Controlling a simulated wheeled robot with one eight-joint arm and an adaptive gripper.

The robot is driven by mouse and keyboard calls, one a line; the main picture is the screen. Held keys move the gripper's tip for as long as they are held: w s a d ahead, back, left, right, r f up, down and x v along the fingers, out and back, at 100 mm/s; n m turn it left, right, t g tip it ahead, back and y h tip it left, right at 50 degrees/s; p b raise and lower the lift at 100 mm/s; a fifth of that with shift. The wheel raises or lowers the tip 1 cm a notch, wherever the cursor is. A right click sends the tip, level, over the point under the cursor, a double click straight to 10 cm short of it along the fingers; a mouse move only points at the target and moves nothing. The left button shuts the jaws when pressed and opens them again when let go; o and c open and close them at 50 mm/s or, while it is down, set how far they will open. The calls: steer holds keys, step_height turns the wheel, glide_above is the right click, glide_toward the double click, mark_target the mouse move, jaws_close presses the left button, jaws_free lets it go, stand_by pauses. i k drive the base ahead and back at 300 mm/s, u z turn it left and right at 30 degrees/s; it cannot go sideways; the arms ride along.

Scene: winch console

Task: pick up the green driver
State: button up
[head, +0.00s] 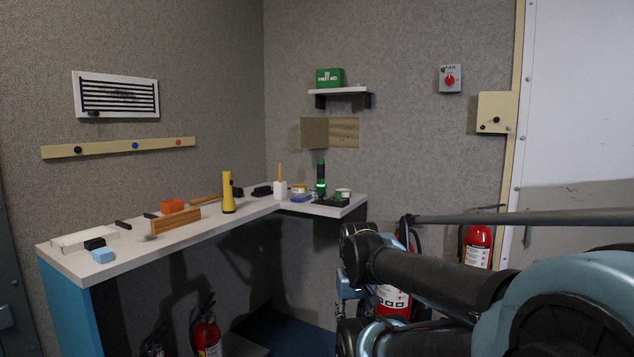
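The green driver (320,178) stands upright near the back corner of the white counter (118,248). It has a dark upper part and a bright green glowing band low on its body. My arm comes in from the right, in front of the counter's right end. My gripper (347,289) seems to be at the arm's far end, low and right of the driver and apart from it. Its fingers are small and partly hidden by the arm, so I cannot tell their opening. I see nothing held.
A yellow flashlight (228,192), a white bottle (280,189), a blue item (301,198) and a black tray (331,202) share the counter. A wooden block (176,222) lies further left. A shelf (338,92) hangs above the driver. Fire extinguishers (207,336) stand below.

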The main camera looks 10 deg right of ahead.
mark_target(320, 161)
steer(key=i, duration=1)
steer(key=z, duration=0.05)
